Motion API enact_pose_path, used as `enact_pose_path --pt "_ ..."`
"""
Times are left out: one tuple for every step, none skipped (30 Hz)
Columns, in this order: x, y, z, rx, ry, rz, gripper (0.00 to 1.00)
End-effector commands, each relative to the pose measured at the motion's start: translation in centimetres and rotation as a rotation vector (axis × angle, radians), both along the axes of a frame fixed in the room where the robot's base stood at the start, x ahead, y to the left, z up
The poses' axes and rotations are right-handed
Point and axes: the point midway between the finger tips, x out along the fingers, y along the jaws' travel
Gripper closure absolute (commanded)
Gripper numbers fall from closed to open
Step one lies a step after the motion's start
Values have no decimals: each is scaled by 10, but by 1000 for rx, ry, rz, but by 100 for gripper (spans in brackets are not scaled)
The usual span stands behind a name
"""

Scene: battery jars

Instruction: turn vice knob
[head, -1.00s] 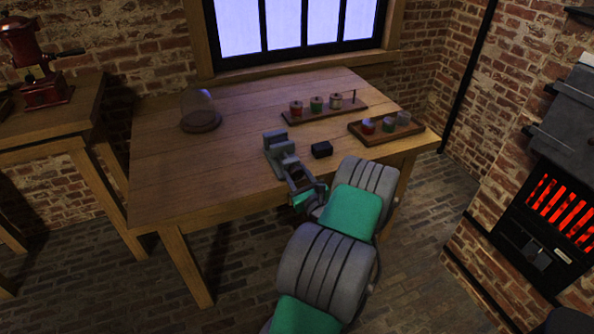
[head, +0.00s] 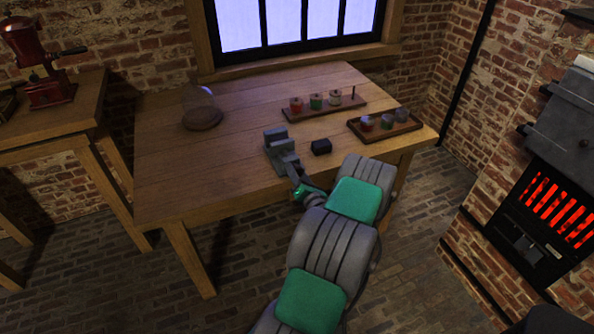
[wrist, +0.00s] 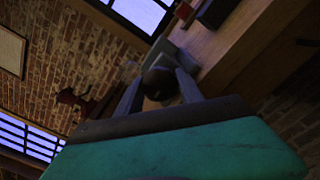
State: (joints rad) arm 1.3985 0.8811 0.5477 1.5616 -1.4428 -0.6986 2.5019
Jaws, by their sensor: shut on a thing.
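The grey vice (head: 277,146) stands near the front edge of the wooden table in the head view, and its grey body also shows in the wrist view (wrist: 160,52). The vice knob (wrist: 160,83) is a dark round end in the wrist view, between my two fingers. My gripper (wrist: 160,92) is shut on this knob, at the front of the vice. In the head view my gripper (head: 294,177) reaches the vice's front end, and the knob is too small and covered to make out there.
A small dark block (head: 321,147) lies just right of the vice. A wooden rack (head: 325,109) with several spools and a tray (head: 385,126) with small jars stand behind. A glass dome (head: 202,114) stands at left. The table's left middle is clear.

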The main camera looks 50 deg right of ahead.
Motion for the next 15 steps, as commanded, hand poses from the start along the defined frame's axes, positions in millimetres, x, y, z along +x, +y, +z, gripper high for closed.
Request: enact_pose_path --pt "0 1 0 29 -14 1 97" --pt "0 1 0 44 -24 1 97" --pt "0 1 0 64 -35 1 97" --pt "0 1 0 78 -44 1 97" --pt "0 1 0 91 -51 1 97" --pt "0 1 -1 106 -60 1 97" --pt "0 1 -1 116 -67 1 97" --pt "0 1 -1 125 -71 0 97" --pt "0 1 -1 137 -78 0 97" --pt "0 1 -1 144 -82 0 97" --pt "0 1 -1 150 -86 0 97" --pt "0 1 -1 157 -90 0 97" --pt "0 1 -1 161 -93 0 97" --pt "0 1 -1 164 -95 1 97" --pt "0 1 -1 168 -97 1 97"
